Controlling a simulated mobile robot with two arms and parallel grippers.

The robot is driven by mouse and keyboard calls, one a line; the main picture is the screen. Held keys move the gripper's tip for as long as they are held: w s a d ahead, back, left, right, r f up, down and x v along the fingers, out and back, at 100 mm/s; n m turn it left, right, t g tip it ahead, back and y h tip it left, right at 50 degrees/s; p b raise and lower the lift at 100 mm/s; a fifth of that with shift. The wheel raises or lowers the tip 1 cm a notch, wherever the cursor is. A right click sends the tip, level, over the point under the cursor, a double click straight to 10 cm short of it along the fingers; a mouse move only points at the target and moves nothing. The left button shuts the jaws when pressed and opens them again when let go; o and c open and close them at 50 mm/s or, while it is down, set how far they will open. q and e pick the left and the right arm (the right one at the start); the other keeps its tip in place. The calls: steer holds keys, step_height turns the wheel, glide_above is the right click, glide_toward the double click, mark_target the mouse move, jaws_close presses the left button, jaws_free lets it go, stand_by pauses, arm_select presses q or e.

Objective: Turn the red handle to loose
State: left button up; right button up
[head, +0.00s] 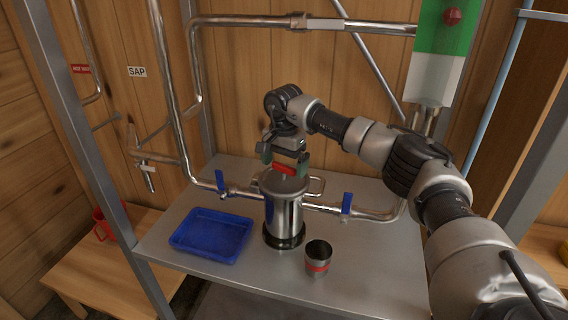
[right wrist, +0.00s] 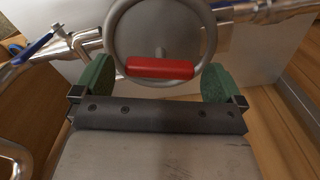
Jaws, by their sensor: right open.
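The red handle (head: 284,169) sits on top of the steel canister (head: 284,220) in the middle of the metal table. In the right wrist view the red handle (right wrist: 160,68) is a short bar across the lower part of a grey ring wheel (right wrist: 118,30). My right gripper (head: 285,158) is open just above the canister top. In the right wrist view its green fingertips (right wrist: 158,76) stand apart on either side of the red handle, with a gap on both sides. My left gripper is not in view.
A blue tray (head: 212,235) lies left of the canister. A steel cup with a red band (head: 318,258) stands at its front right. Pipes with blue valve levers (head: 346,203) run behind it. A green and white box (head: 437,50) hangs at upper right.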

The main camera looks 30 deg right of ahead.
mark_target(284, 165)
step_height(284, 165, up, 11)
steer(key=b, duration=0.2)
steer(key=shift+f, duration=0.2)
stand_by(0.4)
